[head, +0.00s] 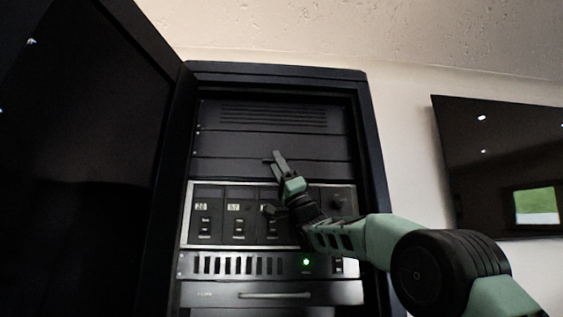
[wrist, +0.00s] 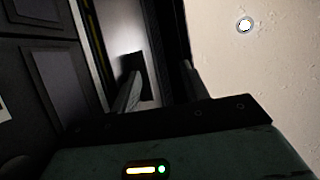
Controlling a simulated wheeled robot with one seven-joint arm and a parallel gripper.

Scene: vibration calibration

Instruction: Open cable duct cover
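A black rack cabinet (head: 366,120) stands open in the head view. Its slotted panel (head: 240,265), with a row of vertical openings, sits below the switch modules; I cannot tell for sure whether this is the cable duct cover. My gripper (head: 273,157) is in front of the plain upper panels, above the slotted panel. In the wrist view my gripper (wrist: 160,76) has its two fingers apart with nothing visible between them. Whether a finger touches a panel is unclear. My arm hides part of the right switch modules.
The cabinet door (head: 80,150) stands open at left. A drawer-like panel with a bar handle (head: 275,295) is at the bottom. A green light (head: 306,261) glows on the slotted panel's right. A wall screen (head: 500,150) hangs at right, with bare wall (head: 405,150) between.

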